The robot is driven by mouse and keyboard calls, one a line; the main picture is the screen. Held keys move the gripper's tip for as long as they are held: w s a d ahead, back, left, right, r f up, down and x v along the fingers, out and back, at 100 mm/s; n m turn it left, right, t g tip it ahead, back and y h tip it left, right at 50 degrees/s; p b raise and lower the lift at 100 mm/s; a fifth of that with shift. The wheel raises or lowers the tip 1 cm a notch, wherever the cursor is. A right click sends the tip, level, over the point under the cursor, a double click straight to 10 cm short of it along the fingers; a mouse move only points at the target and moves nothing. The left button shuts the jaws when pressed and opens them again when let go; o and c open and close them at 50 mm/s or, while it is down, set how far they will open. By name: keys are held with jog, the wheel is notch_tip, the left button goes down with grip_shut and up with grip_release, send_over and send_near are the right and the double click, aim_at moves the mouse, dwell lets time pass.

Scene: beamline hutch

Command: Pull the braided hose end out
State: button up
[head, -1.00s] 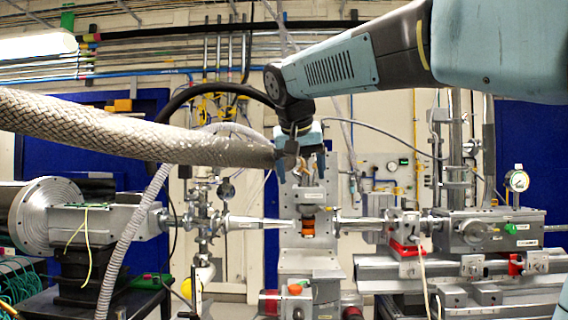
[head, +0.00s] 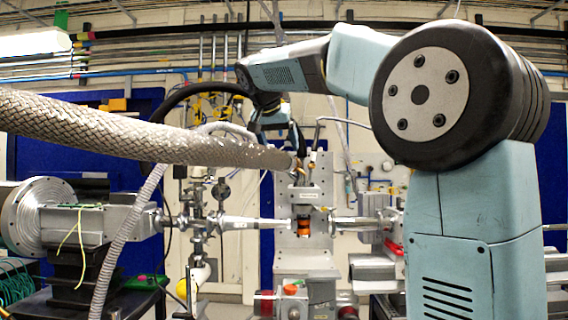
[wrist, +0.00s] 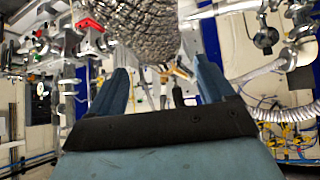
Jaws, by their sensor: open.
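The braided hose (head: 150,138) is thick and grey. It runs in from the left of the head view, sloping slightly down to its end (head: 284,159) in front of the grey upright mount. My gripper (head: 275,136) is at the hose near this end, its fingers partly hidden by the hose. In the wrist view the braided hose (wrist: 150,27) fills the top middle, just beyond and across the gap between the two blue fingers of my gripper (wrist: 157,72). The fingers are apart, with no grip on the hose. I cannot tell whether they touch it.
A thin ribbed hose (head: 128,230) hangs in front at the left. Metal beam pipes (head: 250,223) lie below the braided hose, with a flanged unit (head: 40,215) at left. A black cable (head: 185,98) loops behind. Yellow fittings (wrist: 285,135) show low right in the wrist view.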

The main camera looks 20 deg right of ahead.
aim_at(285, 161)
jog(key=x, duration=0.7)
jog(key=shift+w+d+f, duration=0.15)
jog(key=shift+w+f, duration=0.05)
jog(key=shift+f, duration=0.05)
jog(key=shift+c, duration=0.2)
